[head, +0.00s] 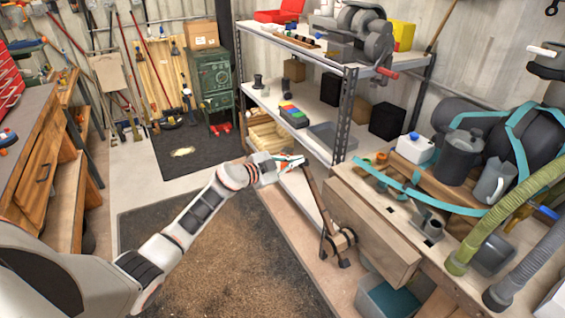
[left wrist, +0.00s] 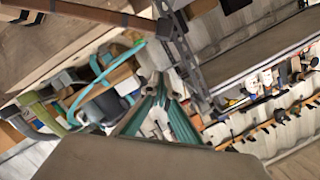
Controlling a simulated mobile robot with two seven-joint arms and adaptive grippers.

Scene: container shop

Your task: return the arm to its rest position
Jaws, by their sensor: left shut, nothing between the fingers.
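My left arm reaches in from the left in the head view, stretched toward the metal shelving. My left gripper (head: 303,161) is at its end, near the shelf's front post and the left end of the workbench. Its fingers are shut and hold nothing. In the left wrist view the gripper's teal-edged fingers (left wrist: 160,82) point away from the camera, close together. A large dark surface covers the bottom middle of that view. My right gripper is not in either view.
The shelving unit (head: 346,115) stands just beyond the gripper. A workbench drawer (head: 372,238) juts out at right, with a wooden-handled tool (head: 318,200) before it. A wooden bench (head: 30,130) is at far left. The dark floor mat (head: 215,265) is clear.

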